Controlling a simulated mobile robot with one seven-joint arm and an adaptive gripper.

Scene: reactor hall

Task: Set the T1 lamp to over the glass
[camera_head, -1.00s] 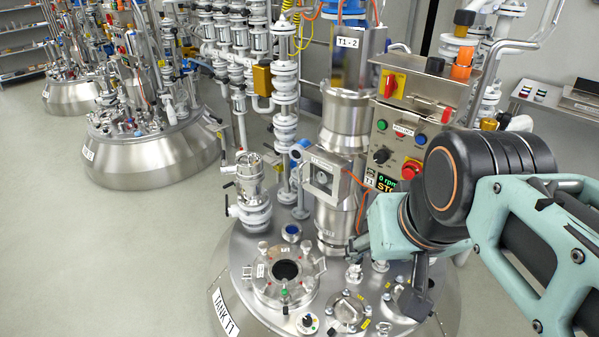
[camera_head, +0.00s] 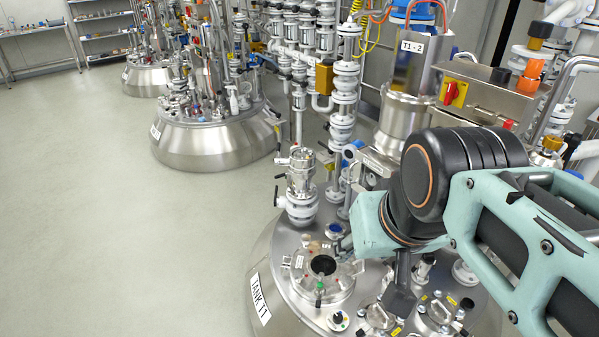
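Tank T1 (camera_head: 261,299) is the steel vessel in front, its name on a white label. On its lid is a round flanged port with a dark centre, which looks like the glass (camera_head: 322,265). A small green-tipped part (camera_head: 320,284) stands at the port's near rim. I cannot tell which fitting is the T1 lamp. My gripper (camera_head: 400,290) hangs below my teal and black wrist, over the lid to the right of the port. It is seen from behind, mostly hidden by the wrist, so its opening and any contact cannot be made out.
A white-based valve (camera_head: 301,185) stands upright on the lid's far left. The T1-2 column (camera_head: 407,105) and a control box (camera_head: 485,90) rise behind my arm. Another steel tank (camera_head: 212,140) stands back left. The floor (camera_head: 120,235) at left is clear.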

